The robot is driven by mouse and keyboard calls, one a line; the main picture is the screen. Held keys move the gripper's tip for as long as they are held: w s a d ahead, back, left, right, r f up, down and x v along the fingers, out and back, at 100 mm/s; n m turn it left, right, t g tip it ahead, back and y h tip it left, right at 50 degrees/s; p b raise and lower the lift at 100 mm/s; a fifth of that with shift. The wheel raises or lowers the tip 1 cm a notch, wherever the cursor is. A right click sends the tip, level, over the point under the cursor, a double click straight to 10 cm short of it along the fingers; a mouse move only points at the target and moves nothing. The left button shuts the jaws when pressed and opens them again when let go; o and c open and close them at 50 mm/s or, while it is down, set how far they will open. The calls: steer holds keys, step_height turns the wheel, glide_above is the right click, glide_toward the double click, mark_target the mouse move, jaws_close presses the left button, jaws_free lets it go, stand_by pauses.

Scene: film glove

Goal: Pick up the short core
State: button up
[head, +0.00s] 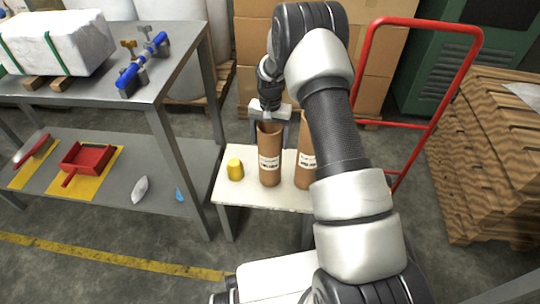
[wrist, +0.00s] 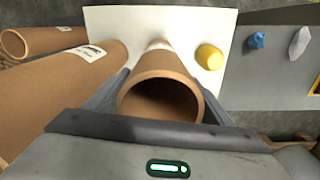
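Two brown cardboard cores with white labels stand upright on a small white table (head: 241,192). The left one, which looks like the shorter core (head: 270,168), has my gripper (head: 270,116) at its top, one finger on each side. In the wrist view its open round end (wrist: 161,88) sits between the fingers; whether they touch its wall is not clear. The other core (head: 305,167) stands close on its right, partly hidden by my arm. In the wrist view it is the large tube (wrist: 70,78) on the left.
A yellow cylinder (head: 235,169) stands left of the cores. Another tube end (wrist: 15,44) shows at the wrist view's far left. A grey two-level bench (head: 178,60) stands left, a red hand truck (head: 440,110) and stacked pallets (head: 490,165) right, cardboard boxes (head: 253,40) behind.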

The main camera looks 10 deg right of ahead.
steer(key=c, duration=1.1)
steer(key=shift+r, duration=0.1)
